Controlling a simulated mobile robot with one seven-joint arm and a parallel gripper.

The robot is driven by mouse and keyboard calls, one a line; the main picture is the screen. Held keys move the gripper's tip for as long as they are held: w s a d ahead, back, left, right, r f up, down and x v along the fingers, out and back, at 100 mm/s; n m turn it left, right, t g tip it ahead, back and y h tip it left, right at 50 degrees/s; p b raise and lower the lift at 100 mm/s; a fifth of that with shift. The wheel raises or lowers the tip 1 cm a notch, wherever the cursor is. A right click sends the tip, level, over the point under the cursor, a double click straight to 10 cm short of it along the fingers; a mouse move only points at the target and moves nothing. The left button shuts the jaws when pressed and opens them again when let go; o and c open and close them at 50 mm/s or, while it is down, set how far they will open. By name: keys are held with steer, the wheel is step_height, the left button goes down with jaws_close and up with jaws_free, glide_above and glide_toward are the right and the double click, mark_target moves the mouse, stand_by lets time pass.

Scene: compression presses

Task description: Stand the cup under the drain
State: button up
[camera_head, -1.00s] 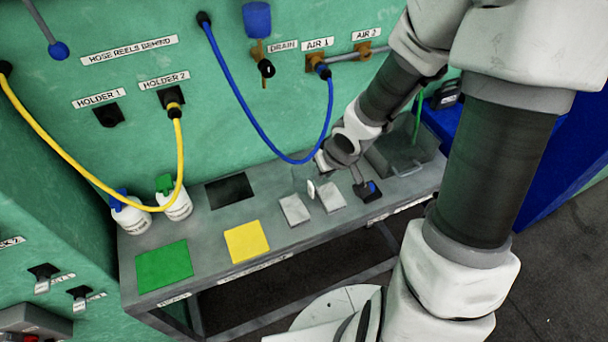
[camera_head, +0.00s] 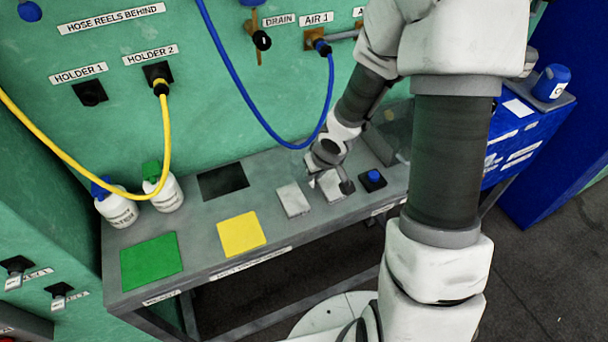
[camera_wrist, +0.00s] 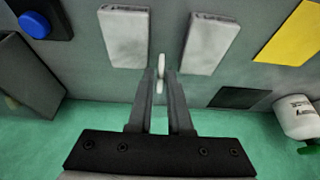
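The brass drain fitting (camera_head: 261,40) with its black knob is on the green wall, next to the DRAIN label. My gripper (camera_wrist: 163,75) points down over the bench, near two pale grey blocks (camera_wrist: 125,35) (camera_wrist: 209,42). In the wrist view its dark fingers are close together with a narrow gap. A small white piece (camera_wrist: 161,64) shows at the fingertips; I cannot tell whether it is held or lies beyond them. In the head view my wrist partly hides this spot. I cannot pick out a cup for certain in either view.
The bench (camera_head: 195,257) carries a black square (camera_head: 223,182), green (camera_head: 151,261) and yellow (camera_head: 242,234) squares, two white bottles (camera_head: 118,207) (camera_head: 164,188) and a blue button box (camera_head: 372,179). A blue hose (camera_head: 243,88) hangs low near my wrist. A blue cabinet (camera_head: 515,150) stands right.

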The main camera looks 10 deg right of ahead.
mark_target(305, 171)
steer(key=shift+b+x, duration=1.45)
steer(key=shift+x, duration=1.3)
steer(key=shift+a, duration=0.1)
jaws_close()
